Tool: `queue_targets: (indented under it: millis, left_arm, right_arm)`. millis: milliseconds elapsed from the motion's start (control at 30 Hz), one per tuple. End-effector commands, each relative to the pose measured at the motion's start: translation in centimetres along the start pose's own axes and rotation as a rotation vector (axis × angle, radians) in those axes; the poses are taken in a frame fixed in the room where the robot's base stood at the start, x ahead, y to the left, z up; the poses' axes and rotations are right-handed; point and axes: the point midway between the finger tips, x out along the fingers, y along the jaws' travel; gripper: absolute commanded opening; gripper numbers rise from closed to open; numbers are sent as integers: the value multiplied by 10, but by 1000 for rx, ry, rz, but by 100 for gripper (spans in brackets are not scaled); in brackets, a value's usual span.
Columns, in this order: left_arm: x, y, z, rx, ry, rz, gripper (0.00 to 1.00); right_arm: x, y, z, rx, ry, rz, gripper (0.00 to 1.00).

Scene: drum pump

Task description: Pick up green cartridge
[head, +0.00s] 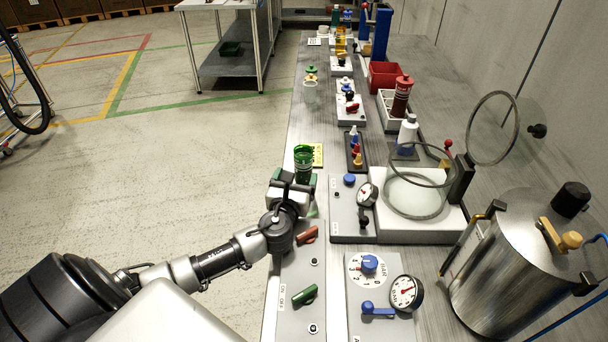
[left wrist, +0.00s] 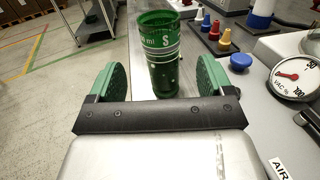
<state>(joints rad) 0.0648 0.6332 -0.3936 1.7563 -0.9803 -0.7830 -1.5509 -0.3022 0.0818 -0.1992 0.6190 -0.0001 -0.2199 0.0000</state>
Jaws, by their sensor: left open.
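The green cartridge (head: 304,162) stands upright on the bench just beyond my left gripper. In the left wrist view the cartridge (left wrist: 160,55) is a green cylinder with white markings and a big letter S. My left gripper (head: 293,182) is open, its green finger pads (left wrist: 158,82) on either side, with the cartridge ahead and between them in the picture. I cannot tell whether the pads reach around it. My right gripper is not in view.
A vacuum panel with a gauge (head: 367,194) and blue knob (head: 349,180) stands right of the cartridge. A black tray (head: 355,150) holds small coloured nozzles. A red handle (head: 307,235) and green handle (head: 305,295) lie nearer. Open floor lies to the left.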

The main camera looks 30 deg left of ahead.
Motion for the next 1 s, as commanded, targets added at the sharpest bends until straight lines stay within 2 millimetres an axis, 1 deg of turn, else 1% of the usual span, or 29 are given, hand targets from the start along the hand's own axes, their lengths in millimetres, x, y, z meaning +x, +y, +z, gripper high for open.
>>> queue_targets:
  millis: [33,100,200,367,600,700,800,1000]
  left_arm:
    - [10,0,3,-1,-2,1,81]
    - [21,0,2,-1,-1,2,81]
    - [31,0,2,-2,-1,1,81]
    - [42,0,2,-3,0,1,81]
    - [75,-1,3,-3,0,2,81]
    - [84,-1,3,-2,-1,1,81]
    - [88,-1,2,-2,1,0,81]
    - [88,-1,2,-2,1,0,81]
  right_arm:
    - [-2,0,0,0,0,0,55]
    - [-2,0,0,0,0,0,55]
    - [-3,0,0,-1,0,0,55]
    - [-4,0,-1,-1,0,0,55]
    - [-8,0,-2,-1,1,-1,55]
    - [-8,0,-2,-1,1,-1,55]
    - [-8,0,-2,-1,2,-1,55]
    - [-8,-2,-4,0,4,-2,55]
